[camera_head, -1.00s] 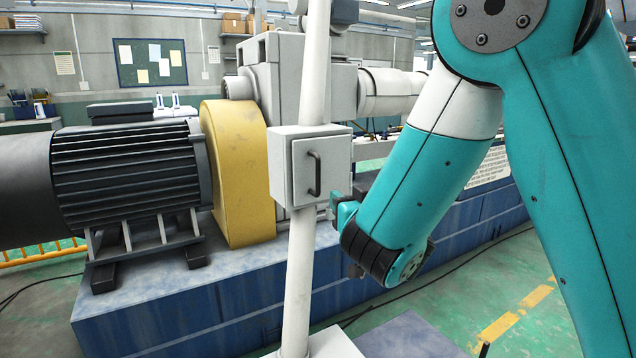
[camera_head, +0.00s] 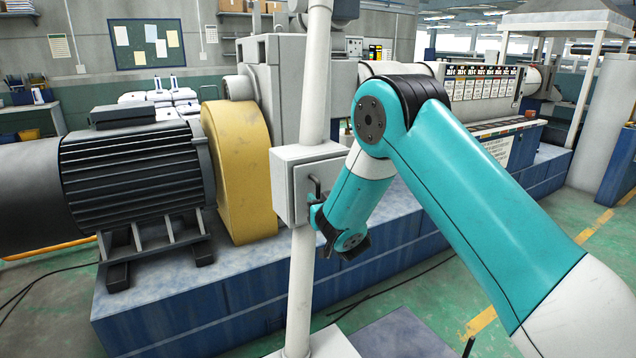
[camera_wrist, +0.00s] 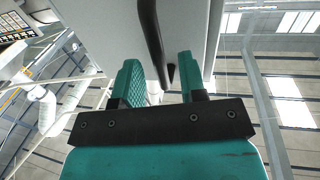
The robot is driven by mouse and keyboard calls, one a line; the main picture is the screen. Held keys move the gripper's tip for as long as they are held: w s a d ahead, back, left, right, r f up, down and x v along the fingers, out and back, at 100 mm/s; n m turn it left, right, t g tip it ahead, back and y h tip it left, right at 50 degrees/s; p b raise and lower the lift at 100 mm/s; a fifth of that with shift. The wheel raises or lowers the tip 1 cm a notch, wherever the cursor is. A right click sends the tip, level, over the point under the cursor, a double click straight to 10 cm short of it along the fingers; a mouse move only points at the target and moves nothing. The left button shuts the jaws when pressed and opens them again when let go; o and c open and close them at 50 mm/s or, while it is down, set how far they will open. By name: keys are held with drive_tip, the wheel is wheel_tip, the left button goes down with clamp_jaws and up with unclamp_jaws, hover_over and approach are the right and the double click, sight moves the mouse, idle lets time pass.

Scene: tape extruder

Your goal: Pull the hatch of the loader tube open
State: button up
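The loader tube (camera_head: 302,275) is a white upright pole with a pale box on it. The box's front face is the hatch (camera_head: 300,200), which looks shut. Its dark bar handle (camera_head: 315,186) is partly hidden by my gripper (camera_head: 315,214), which is at the handle's lower part. In the wrist view the pale hatch (camera_wrist: 98,35) fills the upper middle. The handle (camera_wrist: 151,40) runs down into the gap between the two teal fingers of my gripper (camera_wrist: 160,82). The fingers are apart, and I see no clear contact with the bar.
A black motor (camera_head: 135,175) and a yellow guard (camera_head: 240,170) stand left of the tube on a blue base (camera_head: 235,310). A long extruder line (camera_head: 485,90) runs behind my arm. Green floor is free at the right front.

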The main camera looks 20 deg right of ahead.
drive_tip(key=shift+w+p, duration=0.35)
drive_tip(key=shift+w, duration=0.75)
clamp_jaws()
